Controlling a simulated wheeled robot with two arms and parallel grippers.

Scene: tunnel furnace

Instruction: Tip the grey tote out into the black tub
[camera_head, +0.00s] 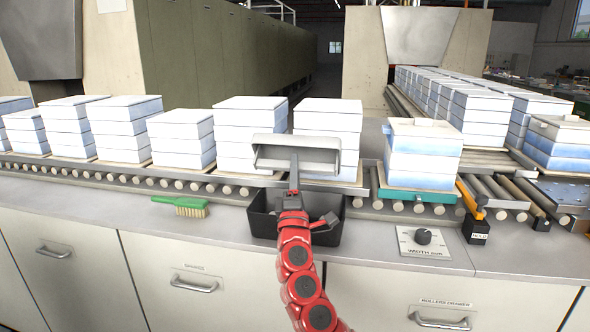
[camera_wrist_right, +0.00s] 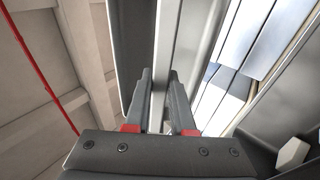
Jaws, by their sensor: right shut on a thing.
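The grey tote (camera_head: 297,141) is held up in the head view, tilted on its side with its open face toward me. I see nothing lying in the part of its inside that shows. My right gripper (camera_head: 294,184) is shut on the tote's wall. In the right wrist view its fingers (camera_wrist_right: 158,105) clasp a thin grey wall (camera_wrist_right: 161,60). The black tub (camera_head: 262,224) sits on the counter below the tote, partly hidden by my right arm. My left gripper is not in view.
Stacks of white and blue boxes (camera_head: 252,135) stand on a roller conveyor (camera_head: 235,185) behind the tub. A green brush (camera_head: 181,206) lies to the left on the counter. A width dial panel (camera_head: 423,242) and a small black block (camera_head: 476,232) are to the right.

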